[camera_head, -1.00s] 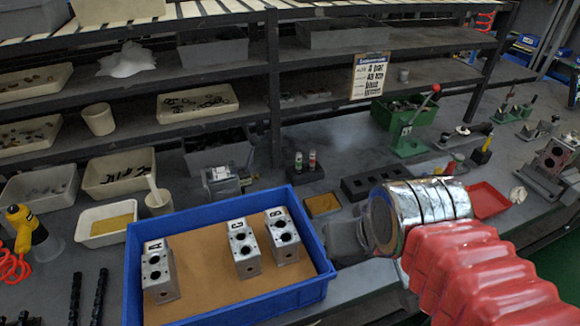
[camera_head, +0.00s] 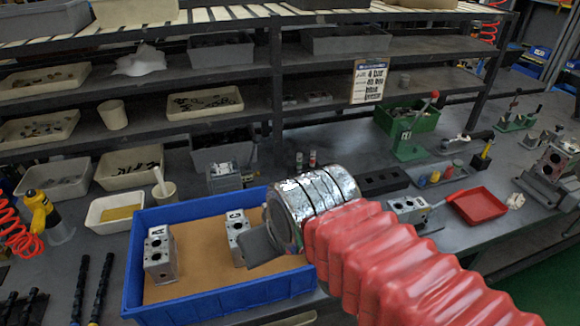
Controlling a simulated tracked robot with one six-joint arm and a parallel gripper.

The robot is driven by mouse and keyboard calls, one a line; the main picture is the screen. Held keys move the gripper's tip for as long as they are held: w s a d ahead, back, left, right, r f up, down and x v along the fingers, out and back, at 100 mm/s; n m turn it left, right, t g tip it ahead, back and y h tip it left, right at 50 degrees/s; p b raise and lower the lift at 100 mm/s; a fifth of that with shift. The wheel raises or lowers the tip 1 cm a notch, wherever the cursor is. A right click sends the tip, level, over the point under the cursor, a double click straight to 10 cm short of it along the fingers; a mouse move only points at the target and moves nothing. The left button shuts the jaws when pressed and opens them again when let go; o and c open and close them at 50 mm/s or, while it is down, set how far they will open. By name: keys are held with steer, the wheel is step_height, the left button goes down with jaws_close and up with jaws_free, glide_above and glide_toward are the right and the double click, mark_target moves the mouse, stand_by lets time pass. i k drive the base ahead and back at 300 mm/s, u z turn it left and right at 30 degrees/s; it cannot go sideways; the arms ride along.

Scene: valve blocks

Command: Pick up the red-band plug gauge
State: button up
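The red-band plug gauge (camera_head: 312,158) stands upright on the bench behind my wrist. A second gauge with a greenish top (camera_head: 299,160) stands just left of it. My silver wrist hides most of the dark holder at their feet. My gripper (camera_head: 258,246) shows as a grey piece beyond the silver wrist, over the right part of the blue tray, in front of and left of the gauges and apart from them. Its fingers are seen from behind, so whether it is open or shut does not show.
The blue tray (camera_head: 134,268) holds valve blocks A (camera_head: 159,255) and C (camera_head: 238,237). A black block with holes (camera_head: 383,181), another metal block (camera_head: 408,209) and a red tray (camera_head: 477,203) lie to the right. A shelf rack (camera_head: 277,85) stands behind.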

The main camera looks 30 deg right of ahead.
mark_target(313, 153)
steer(key=u, duration=0.95)
steer(key=k, duration=0.8)
steer(key=z, duration=0.8)
steer(key=i, duration=1)
steer(key=z, duration=0.05)
